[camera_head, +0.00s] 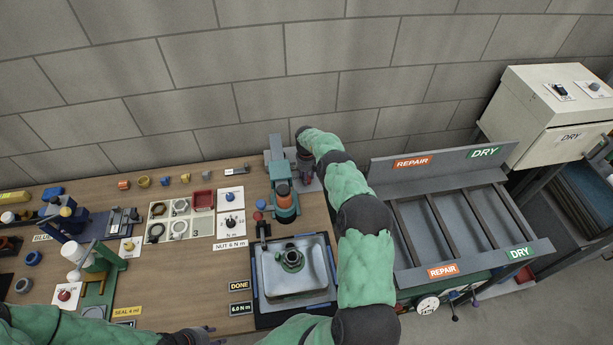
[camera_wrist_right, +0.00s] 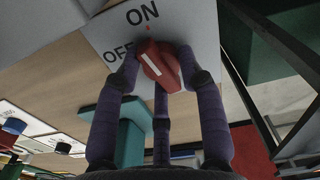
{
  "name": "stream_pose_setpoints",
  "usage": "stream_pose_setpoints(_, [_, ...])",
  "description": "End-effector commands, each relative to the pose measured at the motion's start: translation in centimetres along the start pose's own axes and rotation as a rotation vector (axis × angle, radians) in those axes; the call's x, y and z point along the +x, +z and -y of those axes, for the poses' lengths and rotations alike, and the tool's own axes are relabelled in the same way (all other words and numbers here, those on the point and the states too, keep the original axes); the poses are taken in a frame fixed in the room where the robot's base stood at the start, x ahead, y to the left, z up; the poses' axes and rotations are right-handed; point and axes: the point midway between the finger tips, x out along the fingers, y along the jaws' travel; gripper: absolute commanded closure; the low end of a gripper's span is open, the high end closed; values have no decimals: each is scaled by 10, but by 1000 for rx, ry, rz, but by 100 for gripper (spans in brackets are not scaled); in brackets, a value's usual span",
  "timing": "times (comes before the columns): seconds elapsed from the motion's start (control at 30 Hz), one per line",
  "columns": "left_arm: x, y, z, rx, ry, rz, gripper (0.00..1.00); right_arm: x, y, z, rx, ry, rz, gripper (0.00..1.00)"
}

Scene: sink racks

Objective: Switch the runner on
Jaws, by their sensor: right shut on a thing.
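A red knob (camera_wrist_right: 160,66) with a white line sits on a white panel (camera_wrist_right: 105,35) marked ON and OFF in the right wrist view. Its line slants between upper left and lower right. My right gripper (camera_wrist_right: 162,85) is shut on the knob, with purple-grey fingers around it. The runner stands over a grey tray (camera_head: 268,287) holding a dark green round part (camera_head: 291,259). My left gripper (camera_head: 196,334) is at the bottom edge, its jaws unclear.
A grey rack (camera_head: 440,222) marked REPAIR and DRY stands right of my right arm. A white DRY cabinet (camera_head: 545,115) is beyond it. Parts trays (camera_head: 178,220), a dial card (camera_head: 231,223) and a green fixture (camera_head: 98,262) lie on the wooden bench left.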

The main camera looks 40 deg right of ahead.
Motion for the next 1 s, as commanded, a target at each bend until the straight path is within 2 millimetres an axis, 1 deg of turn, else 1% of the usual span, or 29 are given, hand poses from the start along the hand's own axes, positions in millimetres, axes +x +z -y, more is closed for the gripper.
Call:
stream_pose_setpoints(0.17, [10,0,3,0,0,0,60,2,1,2,51,-2,1,93])
stream_pose_setpoints(0.3, [21,-1,8,0,0,0,60,3,1,2,144,-2,1,93])
stream_pose_setpoints(0.4, [26,-1,9,0,0,0,60,2,1,2,195,-3,2,93])
stream_pose_setpoints(0.53, [26,-1,9,0,0,0,60,0,0,2,224,-3,2,93])
stream_pose_setpoints(0.77, [25,-1,9,0,0,0,60,-1,0,2,226,-3,2,94])
stream_pose_setpoints(0.8, [25,-1,9,0,0,0,60,-1,0,2,226,-3,2,55])
stream_pose_setpoints(0.83, [25,-1,9,0,0,0,60,-1,0,3,226,-3,2,47])
stream_pose_setpoints(0.87, [25,-1,9,0,0,0,60,-1,0,3,226,-3,2,39])
stream_pose_setpoints(1.0, [25,-1,9,0,0,0,60,-1,0,2,225,-2,1,39])
